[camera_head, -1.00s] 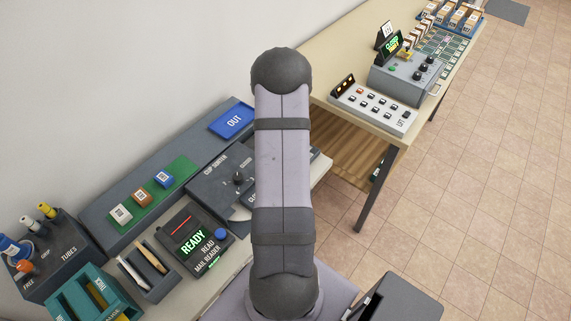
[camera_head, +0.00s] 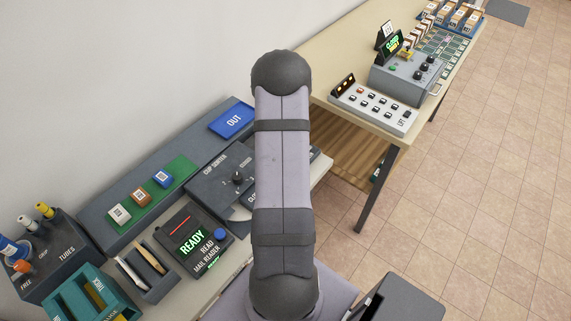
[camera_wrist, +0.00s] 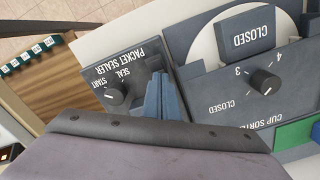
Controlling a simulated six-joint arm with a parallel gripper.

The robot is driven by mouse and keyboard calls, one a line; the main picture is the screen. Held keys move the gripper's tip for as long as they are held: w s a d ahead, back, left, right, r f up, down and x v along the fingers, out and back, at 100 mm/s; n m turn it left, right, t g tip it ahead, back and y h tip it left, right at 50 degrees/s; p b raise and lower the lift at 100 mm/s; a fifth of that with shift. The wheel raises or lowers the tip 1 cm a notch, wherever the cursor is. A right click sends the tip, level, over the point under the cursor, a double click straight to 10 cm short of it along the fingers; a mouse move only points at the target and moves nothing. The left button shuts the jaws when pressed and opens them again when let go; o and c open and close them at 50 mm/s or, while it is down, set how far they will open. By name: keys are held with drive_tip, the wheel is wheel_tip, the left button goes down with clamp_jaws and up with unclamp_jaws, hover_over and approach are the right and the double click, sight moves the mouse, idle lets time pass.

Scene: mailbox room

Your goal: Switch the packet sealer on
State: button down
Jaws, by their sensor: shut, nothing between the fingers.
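The packet sealer (camera_wrist: 135,58) is a dark grey box in the wrist view, its lettering upside down. On it is a round black knob (camera_wrist: 115,97) with SEAL and START marked around it. The knob's setting is too small to read surely. My gripper (camera_wrist: 158,90) is shut and empty, its blue-grey fingers over the sealer just right of the knob. They hide part of the panel; I cannot tell whether they touch it. In the head view my arm covers most of the sealer and my gripper.
The cup sorter (camera_wrist: 225,90), with its own black knob (camera_wrist: 265,83) and a CLOSED plate, stands right beside the sealer in the wrist view. The mail reader (camera_head: 195,240) shows READY. A grey control box (camera_head: 405,78) stands on the farther table. Open floor lies right.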

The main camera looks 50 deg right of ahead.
drive_tip(key=shift+r, duration=0.1)
wheel_tip(320, 180, up, 7)
drive_tip(key=p, duration=0.5)
idle(0.5)
idle(0.4)
drive_tip(key=s+a+f+m+g+y, duration=0.1)
drive_tip(key=s+a+m, duration=0.1)
drive_tip(key=s+a, duration=0.45)
drive_tip(key=s+a+f+m+g+y, duration=0.1)
drive_tip(key=s+a, duration=0.3)
drive_tip(key=a, duration=0.5)
drive_tip(key=w+a+r+n+t+h, duration=0.1)
drive_tip(key=a+r+n, duration=0.3)
drive_tip(key=a, duration=0.6)
drive_tip(key=w+a+r+n+t+h, duration=0.1)
drive_tip(key=a+r+n, duration=0.4)
drive_tip(key=a, duration=0.5)
wheel_tip(320, 180, up, 2)
drive_tip(key=shift+w+a+r, duration=0.1)
drive_tip(key=shift+w+a, duration=0.15)
drive_tip(key=shift+w, duration=0.4)
